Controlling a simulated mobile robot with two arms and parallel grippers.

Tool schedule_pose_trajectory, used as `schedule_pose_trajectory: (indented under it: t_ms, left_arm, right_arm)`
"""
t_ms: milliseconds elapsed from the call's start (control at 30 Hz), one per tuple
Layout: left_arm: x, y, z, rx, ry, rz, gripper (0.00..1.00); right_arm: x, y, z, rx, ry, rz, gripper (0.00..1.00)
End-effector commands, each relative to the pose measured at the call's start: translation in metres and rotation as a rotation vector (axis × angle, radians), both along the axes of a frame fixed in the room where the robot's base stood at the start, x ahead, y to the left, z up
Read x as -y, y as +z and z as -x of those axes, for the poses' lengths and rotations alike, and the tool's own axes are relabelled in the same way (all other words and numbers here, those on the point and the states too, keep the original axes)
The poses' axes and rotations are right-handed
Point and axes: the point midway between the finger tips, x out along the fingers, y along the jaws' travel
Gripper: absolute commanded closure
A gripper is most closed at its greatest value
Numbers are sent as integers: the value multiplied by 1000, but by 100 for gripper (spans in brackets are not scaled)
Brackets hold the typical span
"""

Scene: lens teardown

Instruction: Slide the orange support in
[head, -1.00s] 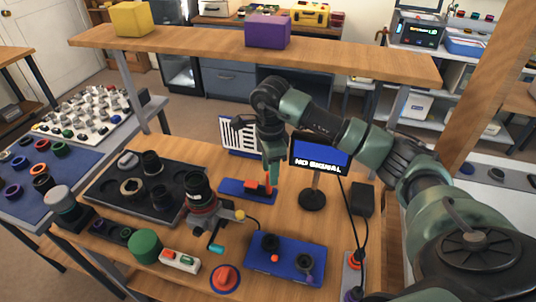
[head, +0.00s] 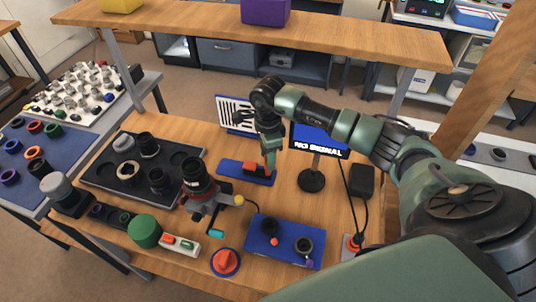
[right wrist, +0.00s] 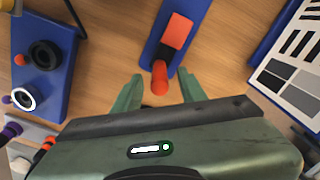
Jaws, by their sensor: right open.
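The orange support (head: 252,168) sits on a blue rail-like base (head: 230,168) in the middle of the table. In the right wrist view it shows as an orange block (right wrist: 178,31) and a rounded orange end (right wrist: 160,77), with a dark part between them, on the blue base (right wrist: 198,12). My right gripper (head: 270,160) is over the right part of this base. In the wrist view its two green fingers (right wrist: 160,91) are apart, one on each side of the rounded orange end, with gaps between. My left gripper is not in view.
A monitor (head: 320,141) on a round stand is to the right, and a striped chart panel (head: 232,112) is behind. A lens in a holder (head: 196,178) is to the left. A blue control box (head: 285,246) is in front. A black parts tray (head: 105,185) lies farther left.

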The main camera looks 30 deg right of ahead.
Motion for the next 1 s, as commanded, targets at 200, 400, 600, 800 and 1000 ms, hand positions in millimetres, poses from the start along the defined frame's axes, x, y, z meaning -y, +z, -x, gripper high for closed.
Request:
schedule_pose_trajectory:
  t_ms: [200, 400, 600, 800, 1000]
  left_arm:
    - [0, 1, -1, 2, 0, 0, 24]
    - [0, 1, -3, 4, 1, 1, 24]
    - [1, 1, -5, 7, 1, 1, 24]
    - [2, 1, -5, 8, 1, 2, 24]
    - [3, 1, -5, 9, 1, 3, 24]
  right_arm:
    - [0, -5, 0, 0, 1, 1, 59]
    - [0, -5, 0, 0, 1, 1, 84]
    - [0, -5, 0, 0, 0, 1, 100]
    - [0, -4, 0, 0, 0, 1, 100]
    - [0, -4, 0, 0, 0, 1, 100]
